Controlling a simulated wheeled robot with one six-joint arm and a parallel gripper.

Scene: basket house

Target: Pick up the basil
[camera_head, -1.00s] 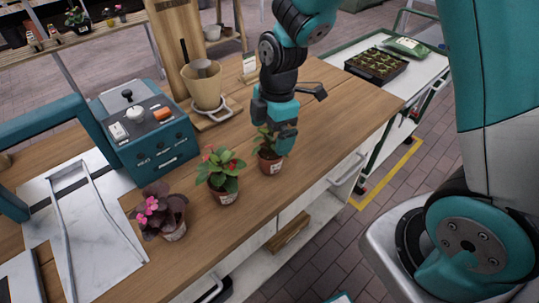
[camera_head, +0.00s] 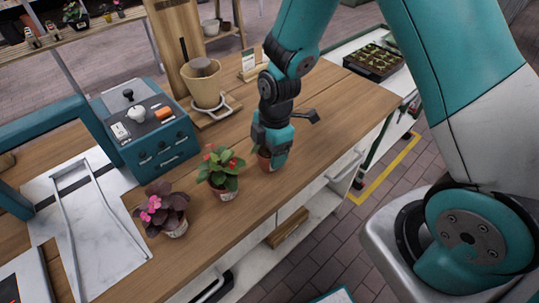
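A small potted plant (camera_head: 265,161), which appears to be the basil, stands at the right end of a row of three pots on the wooden counter. My gripper (camera_head: 271,150) is pointing down over it, with its fingers at the plant and the upper pot. The gripper hides nearly all of its leaves; a bit of the terracotta pot shows below and between the fingers. Whether the fingers touch or squeeze the pot cannot be told. The pot appears to rest on the counter (camera_head: 330,120).
A green plant with red flowers (camera_head: 221,172) stands close to the left, then a dark-leaved plant with pink flowers (camera_head: 163,210). A teal control box (camera_head: 155,140) and a beige pot on a stand (camera_head: 204,88) are behind. The counter is clear to the right.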

